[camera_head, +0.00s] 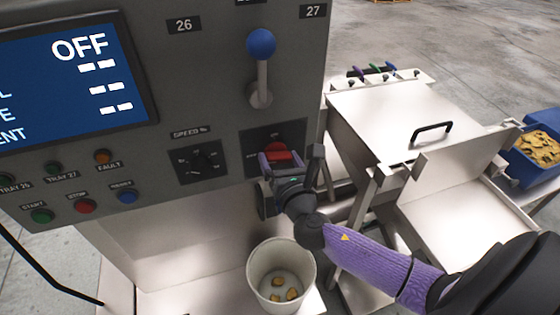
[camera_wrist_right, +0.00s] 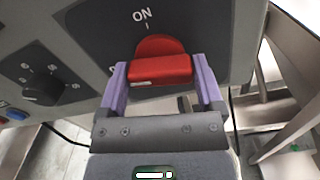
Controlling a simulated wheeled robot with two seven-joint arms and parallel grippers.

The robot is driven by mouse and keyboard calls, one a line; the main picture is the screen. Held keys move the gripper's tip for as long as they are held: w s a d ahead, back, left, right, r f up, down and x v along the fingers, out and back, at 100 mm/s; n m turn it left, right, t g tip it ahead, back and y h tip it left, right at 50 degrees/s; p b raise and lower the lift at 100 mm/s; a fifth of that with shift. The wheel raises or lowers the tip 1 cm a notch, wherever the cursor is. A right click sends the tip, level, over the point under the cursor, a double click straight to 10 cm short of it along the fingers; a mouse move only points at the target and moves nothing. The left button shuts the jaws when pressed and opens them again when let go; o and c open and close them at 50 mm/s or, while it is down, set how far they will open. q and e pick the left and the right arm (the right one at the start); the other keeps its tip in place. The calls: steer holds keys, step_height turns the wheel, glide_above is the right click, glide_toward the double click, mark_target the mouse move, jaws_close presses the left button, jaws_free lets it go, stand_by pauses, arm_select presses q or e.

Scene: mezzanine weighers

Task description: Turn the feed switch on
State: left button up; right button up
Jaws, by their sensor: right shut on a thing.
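The feed switch is a red rotary knob (camera_head: 277,151) on a dark plate at the lower right of the grey panel. In the right wrist view the red knob (camera_wrist_right: 160,68) shows close up, its grip bar lying crosswise. An ON label with a tick stands above it; a label at its left is mostly hidden by a finger. My right gripper (camera_head: 290,163) has its purple fingers on either side of the bar and is shut on it. The display screen (camera_head: 75,85) reads OFF in large letters. My left gripper is not in view.
A blue-balled lever (camera_head: 261,70) stands above the switch, and a black speed dial (camera_head: 200,161) is left of it. Several coloured buttons sit lower left. A white bucket (camera_head: 281,275) with a few yellow pieces stands below. A steel hopper (camera_head: 400,115) is close on the right.

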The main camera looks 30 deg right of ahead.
steer(key=m+b, duration=0.1)
steer(key=m, duration=0.3)
steer(key=shift+f+m, duration=0.1)
steer(key=shift+m, duration=0.2)
steer(key=m, duration=0.3)
steer(key=shift+m+b, duration=0.3)
steer(key=shift+b, duration=0.1)
steer(key=m, duration=0.3)
steer(key=shift+d, duration=0.1)
steer(key=shift+m, duration=2.1)
steer(key=o, duration=1)
